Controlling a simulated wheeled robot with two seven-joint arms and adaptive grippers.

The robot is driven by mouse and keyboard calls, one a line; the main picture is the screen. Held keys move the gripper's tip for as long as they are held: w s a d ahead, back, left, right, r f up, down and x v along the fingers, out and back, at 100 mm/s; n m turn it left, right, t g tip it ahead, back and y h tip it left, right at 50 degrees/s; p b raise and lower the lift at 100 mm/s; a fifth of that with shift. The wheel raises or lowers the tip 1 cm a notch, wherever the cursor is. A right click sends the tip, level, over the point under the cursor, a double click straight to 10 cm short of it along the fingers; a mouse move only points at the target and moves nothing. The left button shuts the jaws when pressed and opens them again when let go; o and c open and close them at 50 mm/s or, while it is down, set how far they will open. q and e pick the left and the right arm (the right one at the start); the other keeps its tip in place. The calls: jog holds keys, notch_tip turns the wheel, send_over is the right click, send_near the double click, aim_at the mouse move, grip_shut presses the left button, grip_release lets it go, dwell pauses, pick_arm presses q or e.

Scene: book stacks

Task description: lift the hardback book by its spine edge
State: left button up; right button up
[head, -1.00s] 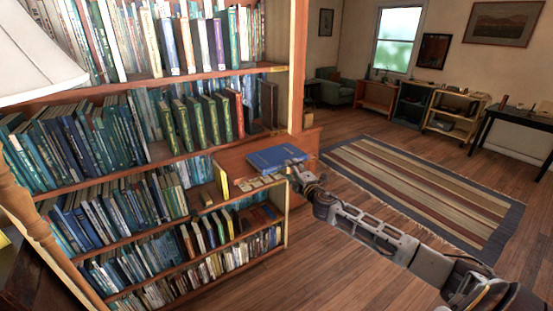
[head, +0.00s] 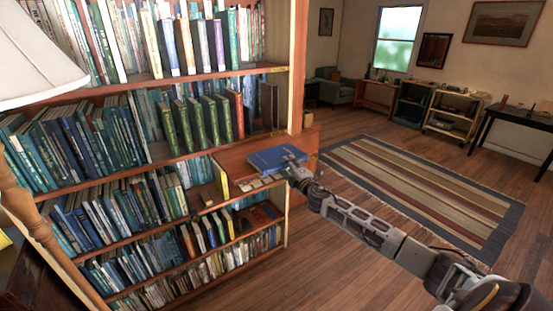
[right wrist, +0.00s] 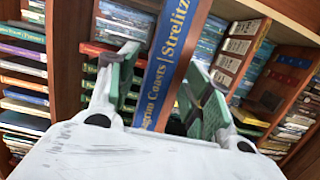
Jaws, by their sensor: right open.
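The blue hardback book (head: 270,159) lies flat on a wooden ledge at the right end of the bookcase in the head view. In the right wrist view its blue spine with yellow lettering (right wrist: 172,60) runs between the fingers, with a brown strip alongside. My right gripper (head: 294,163) is at the book's right edge. It is open, with one finger on each side of the spine in the right wrist view (right wrist: 163,92). I cannot tell whether either finger touches the book. My left gripper is not in view.
The tall bookcase (head: 150,160) is packed with upright books beside the ledge (head: 235,155). Small tan items (head: 250,184) lie on the ledge in front of the book. A striped rug (head: 420,185) and open wooden floor lie to the right. A lampshade (head: 35,55) is at upper left.

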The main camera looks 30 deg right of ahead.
jog(key=shift+w+d, duration=0.1)
jog(key=shift+w, duration=0.65)
jog(key=shift+c, duration=0.3)
grip_shut()
jog(key=shift+r, duration=0.1)
